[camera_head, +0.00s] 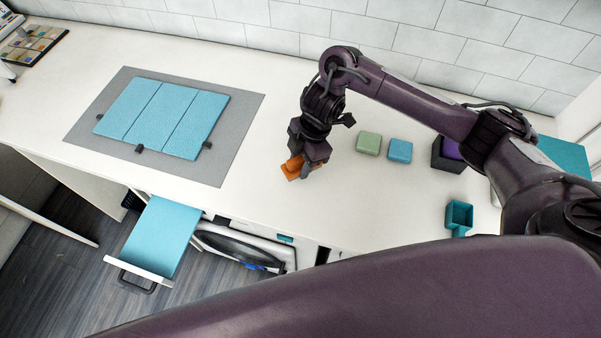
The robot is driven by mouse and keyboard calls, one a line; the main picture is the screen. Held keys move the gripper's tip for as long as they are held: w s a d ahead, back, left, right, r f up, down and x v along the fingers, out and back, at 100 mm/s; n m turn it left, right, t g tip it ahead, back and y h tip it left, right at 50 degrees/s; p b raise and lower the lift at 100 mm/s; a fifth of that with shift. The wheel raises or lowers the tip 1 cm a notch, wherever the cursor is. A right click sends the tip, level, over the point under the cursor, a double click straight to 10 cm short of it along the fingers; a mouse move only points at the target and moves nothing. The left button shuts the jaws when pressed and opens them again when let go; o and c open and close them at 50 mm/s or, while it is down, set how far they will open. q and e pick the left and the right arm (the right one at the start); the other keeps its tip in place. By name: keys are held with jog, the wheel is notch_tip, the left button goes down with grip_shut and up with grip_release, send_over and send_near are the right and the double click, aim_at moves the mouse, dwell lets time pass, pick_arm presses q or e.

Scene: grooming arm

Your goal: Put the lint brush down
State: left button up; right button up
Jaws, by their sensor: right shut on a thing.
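My right gripper (304,166) points down over the white counter, right of the grey mat. It is shut on a small orange block-like thing (292,169), which I take to be the lint brush. The gripper's fingers hide part of it. The orange thing is at or just above the counter top; I cannot tell whether it touches. My left gripper is not in view.
A green block (368,143) and a blue block (400,151) sit right of the gripper. A teal open box (458,217) stands near the front edge. An open drawer (159,238) juts out below the counter (330,215).

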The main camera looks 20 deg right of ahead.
jog(key=shift+f+b, duration=0.7)
jog(key=shift+f, duration=2.05)
jog(key=shift+f, duration=0.15)
jog(key=o, duration=1)
jog(key=shift+r, duration=0.35)
jog(key=p+v, duration=0.1)
jog(key=v, duration=1)
jog(key=shift+d+r+p, duration=0.1)
jog(key=shift+r+p, duration=0.2)
jog(key=shift+p, duration=0.1)
